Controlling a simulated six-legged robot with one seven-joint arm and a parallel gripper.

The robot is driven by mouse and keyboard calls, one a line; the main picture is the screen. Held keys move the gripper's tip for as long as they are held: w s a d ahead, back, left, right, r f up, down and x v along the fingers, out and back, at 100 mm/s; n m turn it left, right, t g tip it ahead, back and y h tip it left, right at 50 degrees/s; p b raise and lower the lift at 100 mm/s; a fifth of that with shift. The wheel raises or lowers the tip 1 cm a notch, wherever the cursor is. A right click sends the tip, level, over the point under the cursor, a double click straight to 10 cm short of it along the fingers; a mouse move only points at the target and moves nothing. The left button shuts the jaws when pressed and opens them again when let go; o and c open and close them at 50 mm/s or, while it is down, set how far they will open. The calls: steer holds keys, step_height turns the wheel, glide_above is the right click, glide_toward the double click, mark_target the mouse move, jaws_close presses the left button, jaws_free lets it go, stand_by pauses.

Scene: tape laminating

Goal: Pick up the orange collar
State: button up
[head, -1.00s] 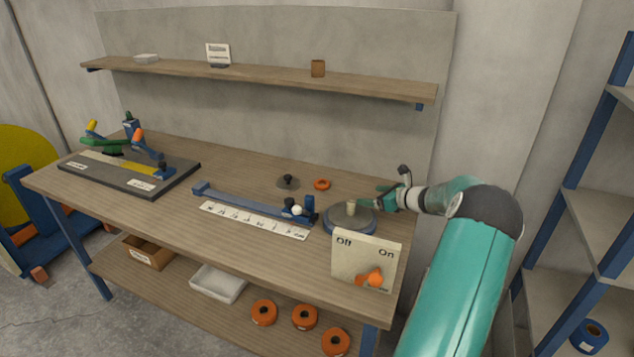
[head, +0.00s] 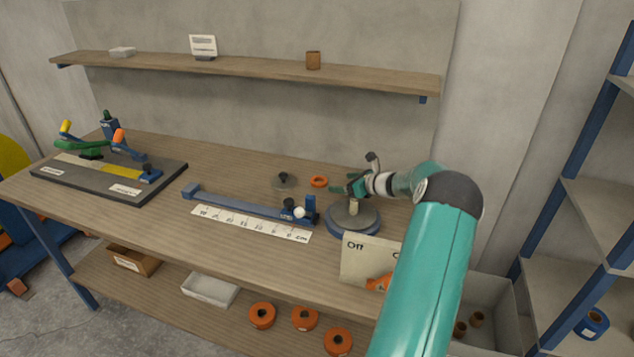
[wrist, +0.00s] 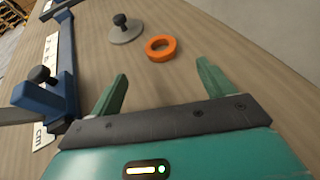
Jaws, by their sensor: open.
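The orange collar (head: 319,182) is a small ring lying flat on the bench top, towards the back. In the wrist view the orange collar (wrist: 161,47) lies beyond my fingertips, roughly centred between them, with bare wood in the gap. My gripper (head: 340,188) is open and empty, just right of the collar in the head view. In the wrist view both fingers of my gripper (wrist: 158,80) are spread apart and touch nothing.
A grey disc with a dark knob (wrist: 125,30) lies left of the collar. A blue rail fixture (head: 250,206) with a scale strip is nearby. A round turntable with a post (head: 353,219) stands below my wrist. An Off/On switch panel (head: 365,262) is at the front.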

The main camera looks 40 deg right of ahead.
glide_toward(315, 180)
steer(key=x, duration=0.5)
steer(key=shift+w+f, duration=0.15)
steer(key=shift+f, duration=0.05)
steer(key=shift+c, duration=0.4)
steer(key=c, duration=1)
